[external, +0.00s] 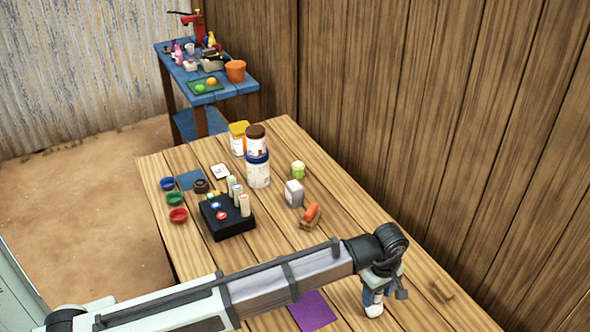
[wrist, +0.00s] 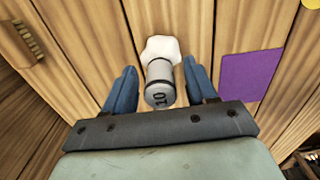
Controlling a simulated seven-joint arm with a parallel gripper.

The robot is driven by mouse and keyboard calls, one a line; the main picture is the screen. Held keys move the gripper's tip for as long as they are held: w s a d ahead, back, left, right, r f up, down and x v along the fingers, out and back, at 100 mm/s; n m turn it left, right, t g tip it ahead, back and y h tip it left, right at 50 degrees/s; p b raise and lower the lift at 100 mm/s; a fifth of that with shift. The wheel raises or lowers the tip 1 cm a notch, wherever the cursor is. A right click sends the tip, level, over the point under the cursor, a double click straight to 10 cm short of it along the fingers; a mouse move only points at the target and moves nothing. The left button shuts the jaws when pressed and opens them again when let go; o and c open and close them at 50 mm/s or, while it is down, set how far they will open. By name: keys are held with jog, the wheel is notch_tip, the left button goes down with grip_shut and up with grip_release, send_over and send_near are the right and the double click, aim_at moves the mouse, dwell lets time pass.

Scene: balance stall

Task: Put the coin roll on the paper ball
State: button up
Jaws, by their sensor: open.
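The coin roll (wrist: 159,84) is a grey cylinder with a 10 on its near end, in the middle of the wrist view. Its far end meets the white paper ball (wrist: 160,46), and it appears to stand upright on it. My gripper (wrist: 160,67) is open, with one blue finger on each side of the roll and a gap visible to each. In the external view my gripper (external: 377,285) is low over the table, with the white paper ball (external: 373,309) just under it. The roll is mostly hidden by the fingers there.
A purple square (external: 313,311) lies flat beside the paper ball. A small wooden piece (external: 441,292) lies to the right. Farther back stand a black box (external: 228,226) with cylinders, a grey container (external: 293,193), an orange item (external: 311,212) on a stand, and jars (external: 258,170).

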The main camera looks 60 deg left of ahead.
jog(key=shift+r, duration=0.15)
notch_tip(320, 180, up, 12)
dwell(0.6)
